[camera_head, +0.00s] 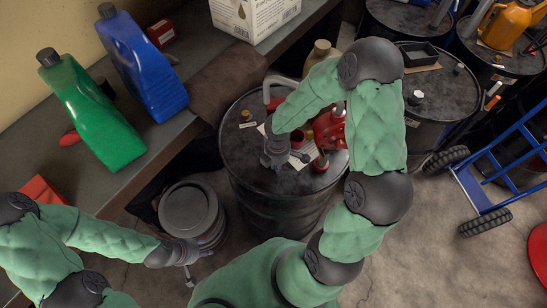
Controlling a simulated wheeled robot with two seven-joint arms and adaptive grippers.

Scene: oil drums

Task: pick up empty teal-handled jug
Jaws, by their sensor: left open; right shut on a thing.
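No teal handle can be made out in this view. A pale grey curved handle (267,88) shows at the back of the black drum (265,185), partly hidden by my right arm. A beige jug (317,50) stands behind that arm. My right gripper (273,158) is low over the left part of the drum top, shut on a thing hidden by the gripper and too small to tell. My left gripper (197,266) is open and empty at the lower left, just in front of the grey lidded bucket (188,208).
Red cans (330,128) and small cups crowd the drum top. A green bottle (90,115) and a blue bottle (143,70) stand on the left bench. More drums (440,95) and a blue hand truck (485,165) are at right.

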